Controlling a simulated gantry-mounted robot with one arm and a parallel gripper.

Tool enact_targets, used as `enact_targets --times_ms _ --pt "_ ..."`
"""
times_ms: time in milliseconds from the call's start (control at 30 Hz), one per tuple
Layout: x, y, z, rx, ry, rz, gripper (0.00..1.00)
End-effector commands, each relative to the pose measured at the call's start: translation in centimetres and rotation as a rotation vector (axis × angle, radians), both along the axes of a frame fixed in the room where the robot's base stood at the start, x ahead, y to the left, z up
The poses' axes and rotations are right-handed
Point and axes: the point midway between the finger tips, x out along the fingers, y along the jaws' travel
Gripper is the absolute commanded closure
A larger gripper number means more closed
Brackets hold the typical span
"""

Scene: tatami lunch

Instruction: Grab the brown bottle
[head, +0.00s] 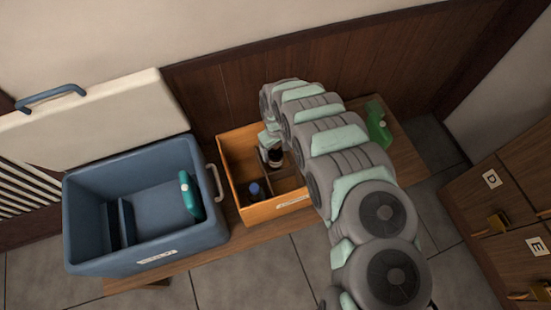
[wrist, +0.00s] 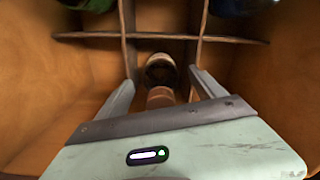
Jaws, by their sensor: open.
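The brown bottle (wrist: 160,97) is between my two fingers in the wrist view, in one compartment of the wooden crate. Its pinkish-brown end is near the palm and a dark, pale-ringed part lies beyond. My gripper (wrist: 160,84) is open, with a finger on each side of it; gaps show and I cannot tell whether either finger touches it. In the head view, my gripper (head: 267,151) reaches down into the crate (head: 226,168), beside a dark bottle with a pale band (head: 275,157). My arm hides the crate's right part.
A blue-capped bottle (head: 254,189) stands in a front compartment. Wooden dividers (wrist: 180,37) bound the compartment; green (wrist: 90,4) and dark blue (wrist: 236,5) objects lie beyond. A blue cooler (head: 215,232) holding a teal bottle (head: 189,194) is left; a green container (head: 377,125) is right.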

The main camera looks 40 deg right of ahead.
Motion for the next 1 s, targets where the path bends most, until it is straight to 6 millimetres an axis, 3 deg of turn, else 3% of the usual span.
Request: enact_targets --times_ms 67,300,1000 --pt "0.09 0.04 -0.95 0.001 -0.002 -0.001 0.21" --pt "0.11 -0.08 -0.81 -0.002 -0.003 0.0 0.22" --pt "0.11 -0.06 -0.82 -0.002 -0.003 0.0 0.8"
